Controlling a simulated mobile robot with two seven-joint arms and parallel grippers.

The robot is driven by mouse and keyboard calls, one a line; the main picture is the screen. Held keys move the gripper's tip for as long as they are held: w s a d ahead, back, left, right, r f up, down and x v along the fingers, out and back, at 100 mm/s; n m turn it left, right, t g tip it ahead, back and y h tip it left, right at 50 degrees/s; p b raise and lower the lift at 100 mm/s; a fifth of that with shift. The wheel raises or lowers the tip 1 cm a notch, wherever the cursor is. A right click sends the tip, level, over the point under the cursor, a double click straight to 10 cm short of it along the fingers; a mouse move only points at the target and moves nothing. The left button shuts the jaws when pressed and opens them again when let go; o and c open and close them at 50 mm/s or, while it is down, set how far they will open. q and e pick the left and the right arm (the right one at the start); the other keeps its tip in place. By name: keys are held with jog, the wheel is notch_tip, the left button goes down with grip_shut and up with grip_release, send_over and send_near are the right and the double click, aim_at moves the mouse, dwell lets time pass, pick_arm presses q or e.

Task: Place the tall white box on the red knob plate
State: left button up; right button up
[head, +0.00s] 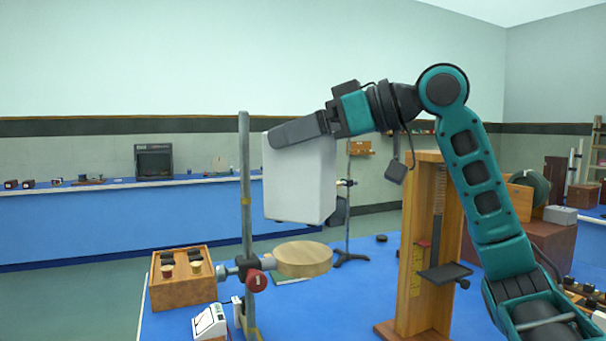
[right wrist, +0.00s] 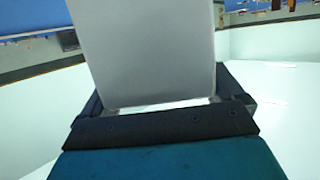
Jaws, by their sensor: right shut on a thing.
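The tall white box (head: 299,185) hangs upright, slightly tilted, from my right gripper (head: 290,133), which is shut on its upper part. In the right wrist view the box (right wrist: 148,50) sits between the dark fingers of the gripper (right wrist: 155,98). The red knob plate is a round wooden disc (head: 303,260), clamped to a metal stand, with a red knob (head: 257,281) at its left. The box is above the disc in the head view, with a visible gap between them. My left gripper is not in view.
The stand's upright rod (head: 245,180) rises just left of the box. A wooden box with small knobs (head: 182,287) stands left of the stand. A tall wooden frame (head: 418,245) stands to the right. A thin stand (head: 349,225) is behind.

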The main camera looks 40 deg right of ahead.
aim_at(303, 169)
jog(key=shift+f+b, duration=1)
jog(key=shift+f, duration=1.45)
jog(key=shift+f, duration=0.15)
jog(key=o, duration=1.7)
jog(key=shift+c, duration=0.2)
jog(key=b+v, duration=0.2)
jog(key=v, duration=1)
jog(key=shift+s, duration=0.1)
